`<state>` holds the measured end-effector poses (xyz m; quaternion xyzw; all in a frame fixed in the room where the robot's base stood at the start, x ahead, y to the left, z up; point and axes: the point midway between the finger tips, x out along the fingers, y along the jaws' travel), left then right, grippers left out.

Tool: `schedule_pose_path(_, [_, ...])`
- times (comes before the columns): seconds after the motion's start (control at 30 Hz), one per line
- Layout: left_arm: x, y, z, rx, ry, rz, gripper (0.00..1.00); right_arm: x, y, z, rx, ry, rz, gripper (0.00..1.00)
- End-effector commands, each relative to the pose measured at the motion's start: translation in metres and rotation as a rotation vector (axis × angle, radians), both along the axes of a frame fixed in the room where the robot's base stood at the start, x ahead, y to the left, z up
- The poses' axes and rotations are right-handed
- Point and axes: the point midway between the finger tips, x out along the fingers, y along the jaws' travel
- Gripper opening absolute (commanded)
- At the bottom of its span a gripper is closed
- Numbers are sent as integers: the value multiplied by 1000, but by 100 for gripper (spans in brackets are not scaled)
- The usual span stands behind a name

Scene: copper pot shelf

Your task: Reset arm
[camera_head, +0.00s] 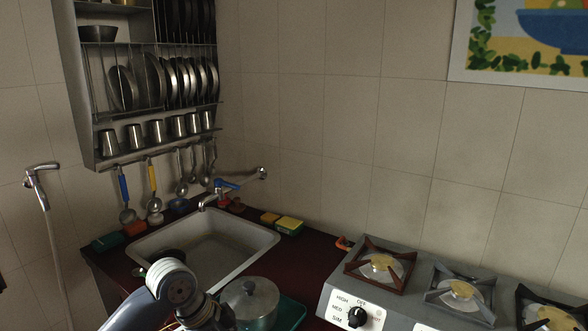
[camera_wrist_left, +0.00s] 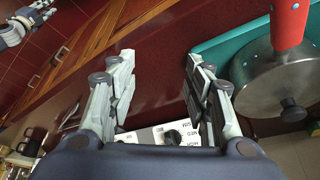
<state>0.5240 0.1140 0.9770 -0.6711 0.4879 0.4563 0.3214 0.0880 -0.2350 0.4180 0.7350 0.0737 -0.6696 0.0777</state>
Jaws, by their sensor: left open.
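My left arm (camera_head: 176,284) comes in at the bottom left of the head view, in front of the sink; its gripper fingers are not clear there. In the left wrist view my left gripper (camera_wrist_left: 158,62) is open, with its two fingers wide apart and nothing between them. A lidded metal pot (camera_head: 252,300) stands on the counter beside my arm. The pot also shows in the left wrist view (camera_wrist_left: 270,85), to the right of my fingers and apart from them. What looks like part of my right gripper (camera_wrist_left: 38,12) shows small at the top left corner; its jaws are unclear.
A teal tray (camera_head: 291,313) lies under the pot. A grey gas stove (camera_head: 400,316) stands to the right on the dark red counter. Behind my arm are the sink (camera_head: 215,243) and tap (camera_head: 225,190). A rack (camera_head: 150,115) with plates and cups hangs above.

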Motion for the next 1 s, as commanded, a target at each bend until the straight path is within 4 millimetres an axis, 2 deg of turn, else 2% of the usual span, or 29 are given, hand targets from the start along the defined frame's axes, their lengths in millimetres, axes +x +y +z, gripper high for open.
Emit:
schedule_pose_path(0.03, [-15, -9, -20, -14, 11, 22, 46, -5, 0, 0, 0, 7, 0, 25])
schedule_pose_path(0.1, [-31, -16, -39, -25, 12, 74, 46, -8, 0, -1, -1, 12, -1, 25])
schedule_pose_path(0.23, [-62, -23, -70, -50, 14, 189, 46, -7, 0, 0, 0, 11, -1, 25])
schedule_pose_path(0.4, [-103, -19, -100, -71, 22, 377, 46, -3, 1, 0, 0, 4, -1, 25])
schedule_pose_path(0.67, [-170, 19, -128, -45, 36, 713, 46, 0, 1, 0, 1, -2, 0, 25])
schedule_pose_path(1.0, [-232, 73, -136, 48, 35, 999, 46, 1, 1, 0, 2, -3, 0, 25])
